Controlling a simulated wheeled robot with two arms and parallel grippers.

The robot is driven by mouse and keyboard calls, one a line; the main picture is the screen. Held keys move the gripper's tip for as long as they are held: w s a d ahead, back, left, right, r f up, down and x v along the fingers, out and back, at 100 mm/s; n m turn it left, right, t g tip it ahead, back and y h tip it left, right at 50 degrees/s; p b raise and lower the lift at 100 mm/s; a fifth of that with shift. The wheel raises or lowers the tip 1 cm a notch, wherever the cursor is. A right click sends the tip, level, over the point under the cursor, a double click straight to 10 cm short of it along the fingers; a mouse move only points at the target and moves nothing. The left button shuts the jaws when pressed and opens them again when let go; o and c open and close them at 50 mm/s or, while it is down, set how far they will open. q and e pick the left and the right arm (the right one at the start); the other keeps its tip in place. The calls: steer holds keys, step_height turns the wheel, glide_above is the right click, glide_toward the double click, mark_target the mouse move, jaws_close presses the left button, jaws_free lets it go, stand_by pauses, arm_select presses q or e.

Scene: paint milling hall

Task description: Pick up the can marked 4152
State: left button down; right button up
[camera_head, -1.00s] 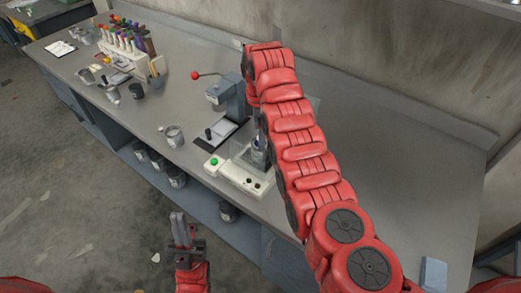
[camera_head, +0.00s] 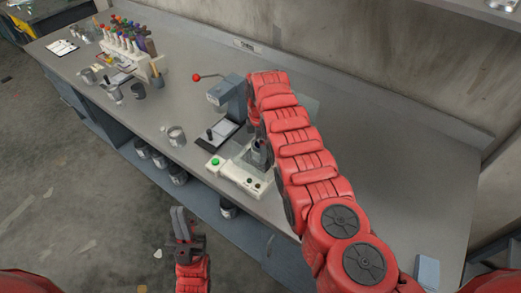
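Several grey cans are in view, but no number can be read, so I cannot tell which is 4152. One can (camera_head: 176,136) stands alone near the bench's front edge. Others stand farther left, among them a dark can (camera_head: 138,91) and a light one (camera_head: 114,93). Several dark cans (camera_head: 160,160) sit on the shelf below. My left gripper (camera_head: 180,220) is in front of the bench, fingers up and together, holding nothing visible. My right arm reaches over the bench; its gripper is mostly hidden behind its own links, by the pale device with the green button (camera_head: 216,162).
A grey press with a red-knobbed lever (camera_head: 229,95) stands close left of my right arm. A rack of colored-top bottles (camera_head: 125,45) is at the far left. The bench (camera_head: 400,170) is largely bare right of my arm. A blue-grey block (camera_head: 427,270) lies at its near right.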

jaws_close()
stand_by(0.3)
steer(key=shift+r, duration=0.1)
steer(key=shift+w+r, duration=0.1)
steer(key=shift+r, duration=0.8)
step_height(320, 180, up, 8)
steer(key=b, duration=0.3)
steer(key=shift+r+b, duration=0.25)
steer(key=shift+b, duration=0.1)
steer(key=shift+r, duration=1.3)
step_height(320, 180, up, 5)
steer(key=p, duration=0.5)
